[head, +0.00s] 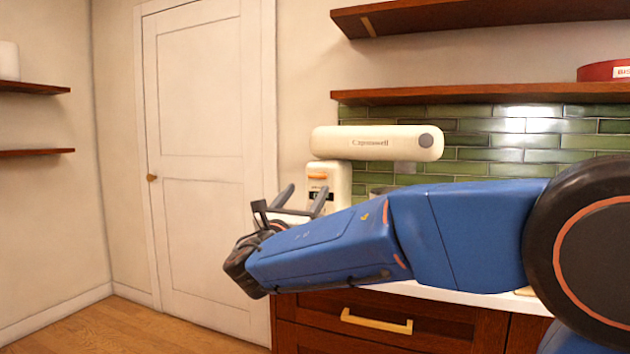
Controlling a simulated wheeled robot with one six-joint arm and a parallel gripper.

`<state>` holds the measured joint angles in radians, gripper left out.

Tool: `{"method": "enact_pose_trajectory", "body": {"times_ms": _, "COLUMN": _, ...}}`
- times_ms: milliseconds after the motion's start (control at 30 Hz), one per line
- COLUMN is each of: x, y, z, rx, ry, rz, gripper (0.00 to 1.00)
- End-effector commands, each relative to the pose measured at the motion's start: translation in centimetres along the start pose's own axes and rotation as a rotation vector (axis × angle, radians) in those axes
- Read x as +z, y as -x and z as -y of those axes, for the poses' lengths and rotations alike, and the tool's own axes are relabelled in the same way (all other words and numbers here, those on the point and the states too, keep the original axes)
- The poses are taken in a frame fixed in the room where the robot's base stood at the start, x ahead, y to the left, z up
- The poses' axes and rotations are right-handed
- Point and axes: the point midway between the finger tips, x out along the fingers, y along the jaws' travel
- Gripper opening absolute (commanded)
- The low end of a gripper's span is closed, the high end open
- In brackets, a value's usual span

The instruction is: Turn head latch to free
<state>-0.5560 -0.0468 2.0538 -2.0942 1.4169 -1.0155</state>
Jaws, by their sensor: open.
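A cream stand mixer (340,141) stands on the counter against the green tiles, its long head level and pointing right. A grey round disc (426,140) is at the head's right end. A small orange piece (317,176) shows on the upright column below the head; it may be the head latch, but I cannot tell, nor which way it is set. My gripper (304,198) is open and empty, its grey fingers pointing up in front of the column. I cannot tell how far apart they are in depth. My blue arm hides the mixer's lower part.
The white counter (440,292) runs above dark wood drawers with a brass handle (376,321). A wooden shelf (480,94) hangs above the mixer, with a red container (603,71) on a shelf at right. A white door (205,165) and open floor are at left.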

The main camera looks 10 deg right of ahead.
Motion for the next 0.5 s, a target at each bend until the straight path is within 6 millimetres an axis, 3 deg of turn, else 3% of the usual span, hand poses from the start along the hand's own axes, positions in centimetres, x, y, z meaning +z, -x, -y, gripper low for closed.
{"method": "enact_pose_trajectory", "body": {"times_ms": 300, "x": 0.0, "y": -5.2, "z": 0.1, "rx": -0.002, "ry": 0.001, "rz": 0.000, "gripper": 0.64}}
{"method": "enact_pose_trajectory", "body": {"times_ms": 500, "x": 0.0, "y": -7.1, "z": 0.0, "rx": -0.001, "ry": 0.000, "rz": 0.000, "gripper": 0.64}}
